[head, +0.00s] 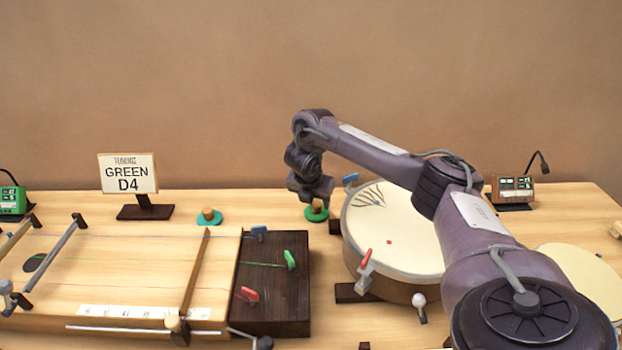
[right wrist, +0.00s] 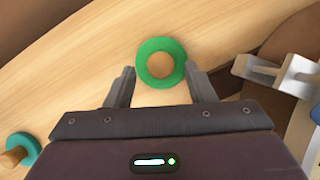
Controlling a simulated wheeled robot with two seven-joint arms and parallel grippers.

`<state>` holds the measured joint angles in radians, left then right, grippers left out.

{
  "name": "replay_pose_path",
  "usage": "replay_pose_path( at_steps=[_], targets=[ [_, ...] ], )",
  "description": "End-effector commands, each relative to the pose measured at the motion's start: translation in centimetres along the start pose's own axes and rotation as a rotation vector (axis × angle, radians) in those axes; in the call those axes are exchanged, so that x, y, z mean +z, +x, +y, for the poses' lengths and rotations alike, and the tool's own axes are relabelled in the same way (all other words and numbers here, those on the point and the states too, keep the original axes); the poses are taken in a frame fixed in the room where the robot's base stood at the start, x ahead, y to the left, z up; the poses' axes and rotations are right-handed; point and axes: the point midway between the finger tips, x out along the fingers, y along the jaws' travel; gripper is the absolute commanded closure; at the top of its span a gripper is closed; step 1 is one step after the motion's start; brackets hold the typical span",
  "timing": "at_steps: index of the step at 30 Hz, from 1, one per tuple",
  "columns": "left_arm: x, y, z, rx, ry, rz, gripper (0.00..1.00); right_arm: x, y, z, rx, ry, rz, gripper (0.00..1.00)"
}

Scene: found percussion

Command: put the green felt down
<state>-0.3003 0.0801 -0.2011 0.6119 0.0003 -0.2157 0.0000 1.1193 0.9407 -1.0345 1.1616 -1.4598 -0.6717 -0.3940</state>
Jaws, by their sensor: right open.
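The green felt (head: 316,214) is a round disc with a wooden knob on top, lying on the table between the stringed board and the drum. In the right wrist view the green felt (right wrist: 161,62) shows as a green ring around the round knob. My right gripper (head: 318,203) is directly over it and hides part of it in the head view. In the right wrist view my right gripper (right wrist: 160,85) is open, one finger on each side of the felt, with gaps between. My left gripper is not in view.
A teal felt with a knob (head: 208,217) lies to the left, near the stringed board (head: 140,265). The drum (head: 400,235) stands close on the right, with a blue-tipped clamp (head: 350,180) at its rim. A sign (head: 128,174) reads GREEN D4. Bare table lies between the two felts.

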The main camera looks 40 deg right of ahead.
Motion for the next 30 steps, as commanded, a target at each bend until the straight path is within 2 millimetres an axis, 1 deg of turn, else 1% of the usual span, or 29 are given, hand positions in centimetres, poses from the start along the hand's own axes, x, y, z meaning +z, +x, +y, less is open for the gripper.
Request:
replay_pose_path(
  at_steps=[1, 3, 9, 13, 18, 30],
  targets=[
    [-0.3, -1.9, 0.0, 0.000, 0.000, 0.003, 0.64, 0.5, -1.9, 0.0, 0.001, -0.003, -0.003, 0.51],
    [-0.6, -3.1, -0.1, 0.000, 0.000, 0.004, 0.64, 0.5, -3.2, 0.1, 0.002, -0.003, -0.002, 0.51],
    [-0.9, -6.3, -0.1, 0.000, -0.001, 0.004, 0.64, 0.5, -6.7, 0.1, 0.002, -0.002, -0.003, 0.51],
    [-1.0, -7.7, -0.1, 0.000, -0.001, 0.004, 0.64, 0.3, -8.3, 0.0, 0.001, -0.002, -0.002, 0.51],
    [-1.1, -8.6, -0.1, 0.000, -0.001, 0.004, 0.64, 0.1, -9.4, 0.0, 0.000, -0.002, -0.001, 0.51],
    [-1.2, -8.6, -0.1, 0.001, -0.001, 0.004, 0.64, 0.0, -9.5, 0.0, 0.000, 0.000, 0.000, 0.51]
  ],
)
